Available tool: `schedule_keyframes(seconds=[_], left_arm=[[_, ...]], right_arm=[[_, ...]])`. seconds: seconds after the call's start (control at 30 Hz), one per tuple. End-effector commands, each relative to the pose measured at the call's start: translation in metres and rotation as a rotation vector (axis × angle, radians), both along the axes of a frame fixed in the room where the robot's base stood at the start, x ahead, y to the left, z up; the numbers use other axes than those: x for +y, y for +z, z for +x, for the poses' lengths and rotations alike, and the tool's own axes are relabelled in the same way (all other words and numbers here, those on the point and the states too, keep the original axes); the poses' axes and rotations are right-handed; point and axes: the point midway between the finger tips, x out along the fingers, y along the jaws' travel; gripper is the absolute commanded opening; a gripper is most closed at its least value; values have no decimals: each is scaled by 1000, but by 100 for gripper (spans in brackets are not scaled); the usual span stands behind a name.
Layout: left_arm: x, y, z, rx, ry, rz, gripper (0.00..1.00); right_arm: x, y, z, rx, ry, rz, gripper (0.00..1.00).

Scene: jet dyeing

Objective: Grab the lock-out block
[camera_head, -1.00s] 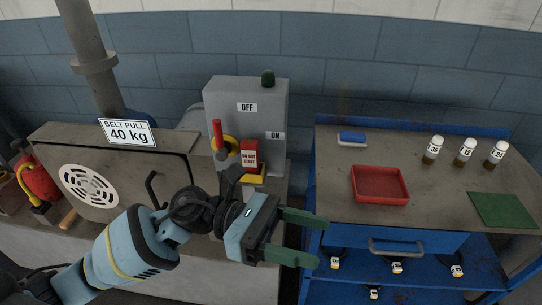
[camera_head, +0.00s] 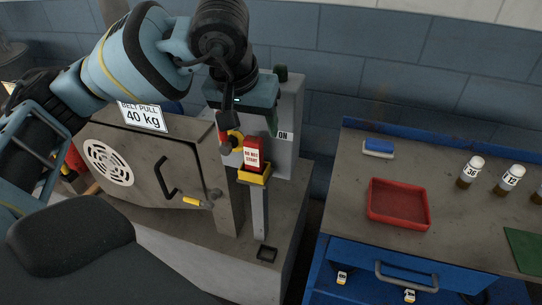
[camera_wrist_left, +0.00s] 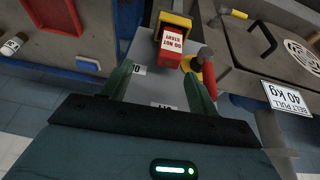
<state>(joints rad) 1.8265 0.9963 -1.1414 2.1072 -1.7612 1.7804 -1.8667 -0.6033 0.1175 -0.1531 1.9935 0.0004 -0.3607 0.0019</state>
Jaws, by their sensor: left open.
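The lock-out block (camera_head: 253,153) is red with a white "DO NOT START" label. It sits in a yellow holder (camera_head: 254,177) on a post in front of the grey switch box. My left gripper (camera_head: 250,128) is above the block, pointing down, with its green fingers apart and nothing between them. In the left wrist view the block (camera_wrist_left: 171,48) lies just beyond the fingertips (camera_wrist_left: 158,78), upside down in the picture. My right gripper is not in view.
A red-handled switch with a yellow ring (camera_head: 229,142) is close to the block's left. The grey switch box (camera_head: 290,105) stands behind. A machine door with a handle (camera_head: 160,180) is at left. A blue bench with a red tray (camera_head: 399,226) and bottles is at right.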

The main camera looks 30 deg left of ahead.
Motion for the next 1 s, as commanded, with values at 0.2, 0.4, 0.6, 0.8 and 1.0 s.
schedule_keyframes(seconds=[0.2,0.4,0.6,0.8,1.0], left_arm=[[12,9,2,-24,4,51,60],[12,-2,5,-20,5,46,60],[14,-16,10,-22,4,46,60],[15,-25,12,-21,4,46,60],[20,-52,18,-20,6,45,60]], right_arm=[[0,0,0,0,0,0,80],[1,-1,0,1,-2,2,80],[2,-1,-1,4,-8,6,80],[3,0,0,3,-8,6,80],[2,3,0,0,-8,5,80]])
